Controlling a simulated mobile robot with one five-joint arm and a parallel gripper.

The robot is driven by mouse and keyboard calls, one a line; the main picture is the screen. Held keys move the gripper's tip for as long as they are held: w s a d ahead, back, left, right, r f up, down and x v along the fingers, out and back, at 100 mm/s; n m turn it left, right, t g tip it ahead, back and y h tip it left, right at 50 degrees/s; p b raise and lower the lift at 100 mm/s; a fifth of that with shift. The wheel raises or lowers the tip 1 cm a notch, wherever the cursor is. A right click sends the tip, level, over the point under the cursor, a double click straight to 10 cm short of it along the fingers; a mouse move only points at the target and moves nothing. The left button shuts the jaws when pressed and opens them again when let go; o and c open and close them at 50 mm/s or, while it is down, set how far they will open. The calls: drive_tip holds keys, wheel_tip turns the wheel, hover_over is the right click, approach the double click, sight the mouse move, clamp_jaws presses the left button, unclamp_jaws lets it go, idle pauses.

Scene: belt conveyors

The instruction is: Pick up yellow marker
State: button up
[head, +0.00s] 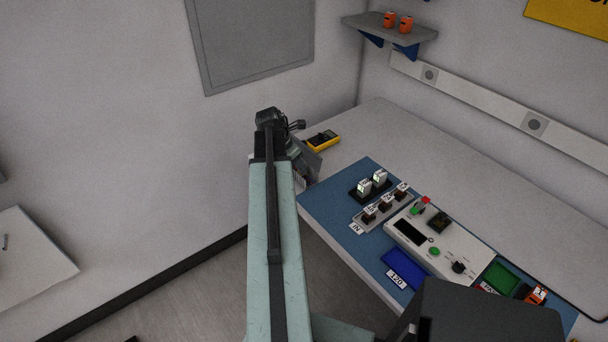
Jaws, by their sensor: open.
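I cannot make out a yellow marker in the head view. The only small yellow thing on the workbench is a yellow and black device (323,140), which looks like a multimeter and lies near the back left of the bench. My arm reaches up the middle of the view. My gripper (303,161) shows only in part, just beyond the arm at the bench's left edge, close to the yellow device and in front of it. It is open, with nothing visible in it. My arm hides some of that area.
A blue mat (335,207) on the workbench (420,142) holds blocks, a white control box (452,247), a blue tray (405,268) and a green tray (503,279). A shelf (405,31) carries two orange items. A white table (33,262) stands left. The bench's back is clear.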

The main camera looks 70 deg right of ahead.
drive_tip(key=b+x, duration=0.4)
drive_tip(key=x, duration=0.1)
drive_tip(key=shift+d, duration=0.25)
drive_tip(key=shift+r, duration=0.2)
clamp_jaws()
wheel_tip(320, 180, up, 10)
drive_tip(key=p, duration=1)
